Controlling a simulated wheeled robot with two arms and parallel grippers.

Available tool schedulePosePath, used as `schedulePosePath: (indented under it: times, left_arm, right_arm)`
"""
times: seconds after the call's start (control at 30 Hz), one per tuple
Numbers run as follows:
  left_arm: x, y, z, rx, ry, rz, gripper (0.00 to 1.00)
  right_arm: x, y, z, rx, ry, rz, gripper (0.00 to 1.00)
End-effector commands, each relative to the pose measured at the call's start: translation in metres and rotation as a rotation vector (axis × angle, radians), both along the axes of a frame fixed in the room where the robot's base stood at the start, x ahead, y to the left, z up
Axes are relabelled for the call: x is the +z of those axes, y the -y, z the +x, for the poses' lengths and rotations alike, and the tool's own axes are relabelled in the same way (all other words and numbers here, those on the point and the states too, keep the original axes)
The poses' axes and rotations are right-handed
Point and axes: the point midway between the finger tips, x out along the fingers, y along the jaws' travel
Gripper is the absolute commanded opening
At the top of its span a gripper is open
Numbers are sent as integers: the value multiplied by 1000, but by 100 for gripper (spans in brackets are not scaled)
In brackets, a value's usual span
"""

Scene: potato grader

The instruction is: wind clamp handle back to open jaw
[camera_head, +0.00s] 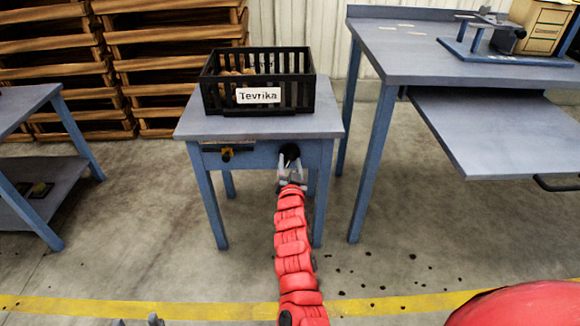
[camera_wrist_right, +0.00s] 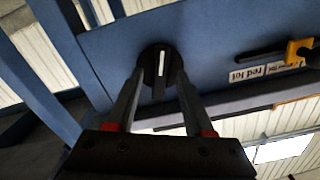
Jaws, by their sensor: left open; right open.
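A grey device on a blue base board (camera_head: 505,52) stands on the right bench; it looks like the clamp, with a thin flat bar (camera_head: 495,18) on top. I cannot make out its jaw or which part is its handle. My right gripper (camera_head: 290,172) is open, far left of that device, at a black round knob (camera_head: 290,150) on the front of the middle table. In the right wrist view the fingers (camera_wrist_right: 158,78) stand either side of the knob's white line; contact is unclear. My left gripper (camera_head: 138,322) is open at the bottom edge, only its tips showing.
The middle table (camera_head: 190,125) carries a black crate (camera_head: 215,95) labelled Tevrika. A yellow slider (camera_head: 227,154) sits on its front, near a "red lot" label (camera_wrist_right: 268,71). A wooden drawer box (camera_head: 540,25) stands at the far right. Pallets (camera_head: 50,70) stack behind; floor is open.

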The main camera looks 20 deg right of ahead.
Motion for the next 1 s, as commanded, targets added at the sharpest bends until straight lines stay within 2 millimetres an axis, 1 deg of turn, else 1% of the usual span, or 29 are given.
schedulePosePath:
  times: [0.03,0.13,0.43,0.47,0.5,0.57,0.6,0.73,1.0]
  left_arm:
    - [-5,0,0,0,3,3,50]
    - [-6,0,-1,1,7,7,50]
    - [-5,0,-1,1,8,9,50]
    - [-5,0,-1,1,9,9,50]
    - [-5,0,-2,1,9,9,50]
    - [-5,0,-1,1,8,9,50]
    - [-5,0,-1,1,9,9,50]
    - [-5,0,-2,1,9,9,50]
    - [-5,0,-2,1,9,9,50]
  right_arm:
    - [-1,2,4,0,3,-2,52]
    - [2,4,9,-2,4,-2,52]
    - [2,4,10,-1,3,-2,52]
    - [2,4,10,-1,3,-2,49]
    - [2,4,10,-2,3,-1,42]
    - [2,4,10,-1,2,-2,31]
    - [2,4,10,-1,2,-2,24]
    - [2,4,10,-1,2,-2,0]
    - [2,4,10,-1,2,-3,0]
